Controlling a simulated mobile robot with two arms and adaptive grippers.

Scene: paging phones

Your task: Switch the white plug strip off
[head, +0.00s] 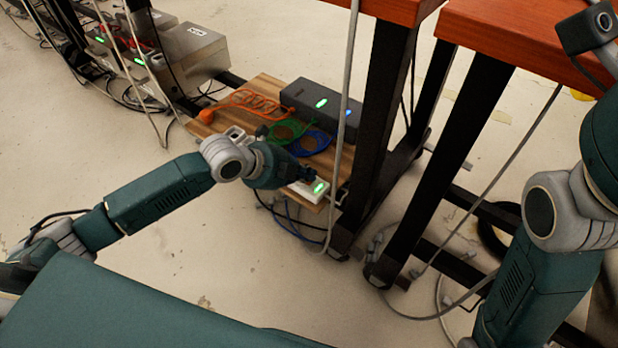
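The white plug strip (308,191) lies at the front right edge of a low wooden board. A green light glows at its right end. My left arm reaches in from the left, and my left gripper (306,175) is at the strip, just left of the green light. The gripper is small and dark here, and I cannot tell whether its fingers are open or whether they touch the strip. The gripper and wrist hide the strip's left part. My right arm stands at the right edge, and its gripper does not clearly show.
A dark grey box (315,105) with green and blue lights sits behind on the wooden board (265,85). Orange (255,100), green and blue cables lie coiled there. Black table legs (378,120) stand close to the right of the strip. Metal boxes (190,52) are at the back left.

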